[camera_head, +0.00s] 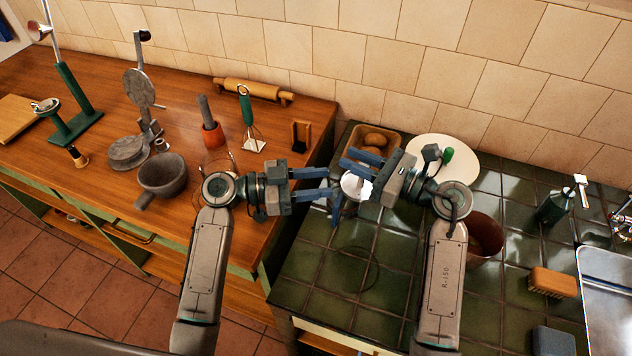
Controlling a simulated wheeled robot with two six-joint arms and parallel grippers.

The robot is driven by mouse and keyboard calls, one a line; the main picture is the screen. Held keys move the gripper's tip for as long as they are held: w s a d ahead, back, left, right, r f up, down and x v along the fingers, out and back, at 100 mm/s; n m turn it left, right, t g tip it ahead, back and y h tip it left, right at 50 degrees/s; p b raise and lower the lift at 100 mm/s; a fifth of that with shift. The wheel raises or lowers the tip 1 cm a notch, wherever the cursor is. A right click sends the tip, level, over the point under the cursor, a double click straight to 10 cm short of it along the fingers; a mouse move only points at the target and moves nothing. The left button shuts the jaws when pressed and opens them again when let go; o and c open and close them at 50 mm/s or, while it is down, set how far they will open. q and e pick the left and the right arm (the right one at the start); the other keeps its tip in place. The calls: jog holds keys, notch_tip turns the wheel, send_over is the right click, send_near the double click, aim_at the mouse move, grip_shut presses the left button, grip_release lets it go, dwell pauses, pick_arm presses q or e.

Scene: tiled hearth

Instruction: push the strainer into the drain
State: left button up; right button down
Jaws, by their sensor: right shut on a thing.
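My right gripper (352,178) reaches in from the right above the tiled counter. It is shut on a small white thing (356,187), mostly hidden by the fingers, so I cannot tell if this is the strainer. My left gripper (328,183) points right with its fingers apart, close to the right gripper and the white thing. I see nothing between its fingers. A metal sink (606,262) is cut off at the right edge. I cannot make out a drain in it.
A brown pot (485,238) stands beside my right arm. A brush (552,282) lies near the sink. The front green tiles (340,295) are clear except for a faint dark ring.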

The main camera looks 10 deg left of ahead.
aim_at(359, 180)
pick_arm(q)
jog(key=x, duration=0.7)
jog(key=shift+s+d, duration=0.1)
jog(key=shift+d, duration=0.15)
grip_shut()
pick_arm(e)
jog(key=c, duration=1.2)
grip_release()
jog(key=shift+o, duration=0.2)
jog(key=shift+d, duration=0.1)
